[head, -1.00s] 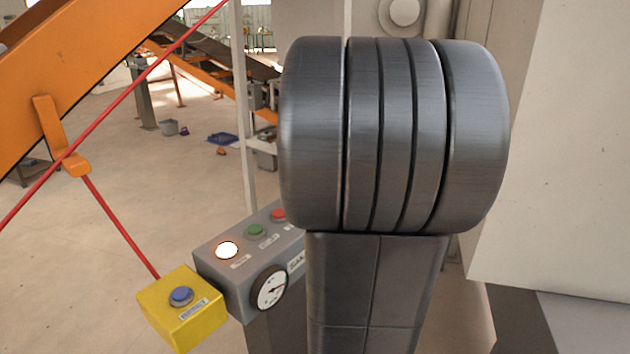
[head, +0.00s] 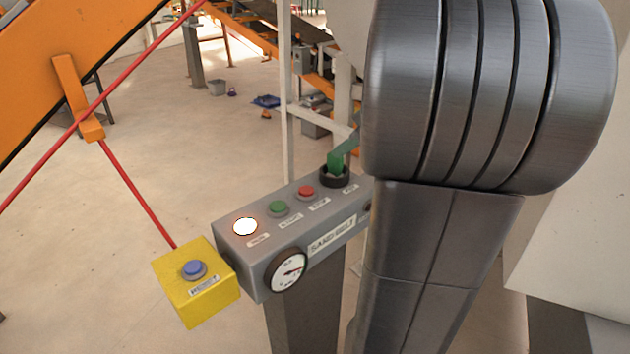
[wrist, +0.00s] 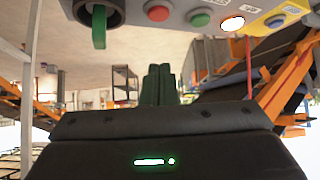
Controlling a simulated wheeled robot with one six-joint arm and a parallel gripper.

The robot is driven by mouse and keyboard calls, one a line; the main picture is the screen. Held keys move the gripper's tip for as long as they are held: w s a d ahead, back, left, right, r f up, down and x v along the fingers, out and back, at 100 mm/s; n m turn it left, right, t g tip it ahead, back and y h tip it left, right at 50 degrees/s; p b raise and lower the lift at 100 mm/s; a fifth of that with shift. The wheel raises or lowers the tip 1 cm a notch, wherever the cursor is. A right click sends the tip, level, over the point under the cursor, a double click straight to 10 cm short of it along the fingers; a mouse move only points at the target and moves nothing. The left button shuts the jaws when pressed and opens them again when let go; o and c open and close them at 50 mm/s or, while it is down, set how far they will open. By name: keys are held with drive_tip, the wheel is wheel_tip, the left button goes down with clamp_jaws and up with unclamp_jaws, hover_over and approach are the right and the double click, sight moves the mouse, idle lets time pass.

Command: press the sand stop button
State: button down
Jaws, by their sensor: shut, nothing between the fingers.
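The sand stop button is the red button (head: 306,191) on the top of a grey box labelled SAND BELT (head: 333,236). It also shows as the red button at the top of the wrist view (wrist: 158,13). My gripper (wrist: 160,72) shows in the wrist view as two dark green fingers shut together, with nothing between them. The fingers appear apart from the red button. In the head view my arm hides most of the gripper; a dark green strip beside the arm may be part of it.
Beside the red button are a green button (head: 278,208), a lit white lamp (head: 245,226) and a green-handled key switch (head: 334,176). A gauge (head: 288,272) is on the front. A yellow box (head: 195,290) with a blue button (head: 194,269) adjoins. A red cord (head: 140,194) runs above it.

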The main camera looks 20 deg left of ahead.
drive_tip(key=p, duration=0.1)
hover_over(304, 189)
drive_tip(key=d, duration=0.3)
drive_tip(key=f, duration=0.5)
drive_tip(key=shift+s+d+f, duration=0.1)
drive_tip(key=shift+s+f, duration=0.15)
drive_tip(key=shift+f, duration=0.15)
drive_tip(key=f, duration=0.3)
drive_tip(key=shift+w+a+f, duration=0.1)
drive_tip(key=shift+a+f, duration=0.1)
drive_tip(key=shift+f, duration=0.55)
drive_tip(key=shift+f, duration=0.1)
